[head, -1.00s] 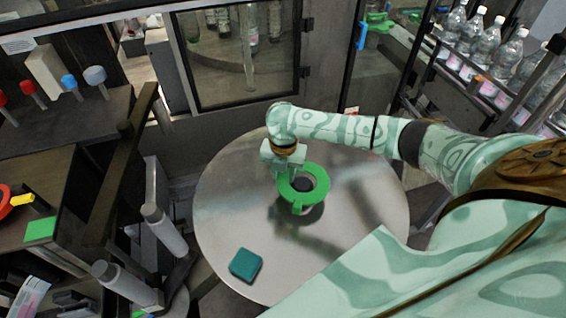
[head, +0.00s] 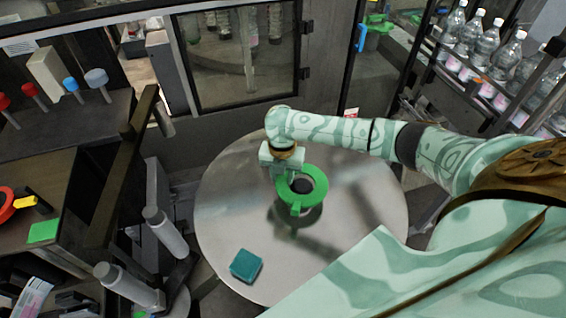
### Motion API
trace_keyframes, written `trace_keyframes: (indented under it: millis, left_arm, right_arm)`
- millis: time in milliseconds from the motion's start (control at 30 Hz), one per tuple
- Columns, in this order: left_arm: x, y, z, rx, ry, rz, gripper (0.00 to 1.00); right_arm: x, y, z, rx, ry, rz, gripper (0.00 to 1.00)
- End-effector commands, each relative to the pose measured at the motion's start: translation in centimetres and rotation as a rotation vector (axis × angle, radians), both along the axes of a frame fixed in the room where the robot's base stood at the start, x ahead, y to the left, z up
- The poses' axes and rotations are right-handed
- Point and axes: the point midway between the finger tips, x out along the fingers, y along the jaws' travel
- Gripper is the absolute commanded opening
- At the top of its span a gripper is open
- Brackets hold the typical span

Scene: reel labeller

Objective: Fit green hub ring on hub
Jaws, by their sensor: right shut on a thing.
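The green hub ring (head: 316,197) is over the round steel disc (head: 232,205), near its middle. The dark hub (head: 302,186) shows through the ring's opening. A shadow lies on the disc below the ring, so it appears held above the surface; I cannot tell whether it touches the hub. My right gripper (head: 282,172) is shut on the ring's upper left edge. Its fingertips are partly hidden by the hand and ring. My left gripper is not in view.
A teal block (head: 246,265) lies on the disc's lower left. Grey cylinders (head: 165,232) stand left of the disc. A glazed door (head: 238,55) is behind, and bottles (head: 487,52) line the upper right. The disc's left side is clear.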

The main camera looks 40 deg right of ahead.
Motion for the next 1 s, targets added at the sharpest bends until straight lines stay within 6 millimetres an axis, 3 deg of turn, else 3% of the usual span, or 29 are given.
trace_keyframes:
  millis: [1000]
  left_arm:
    - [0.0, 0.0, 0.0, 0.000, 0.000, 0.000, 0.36]
  right_arm:
    - [-0.1, 0.0, -0.7, 0.000, 0.000, 0.000, 0.06]
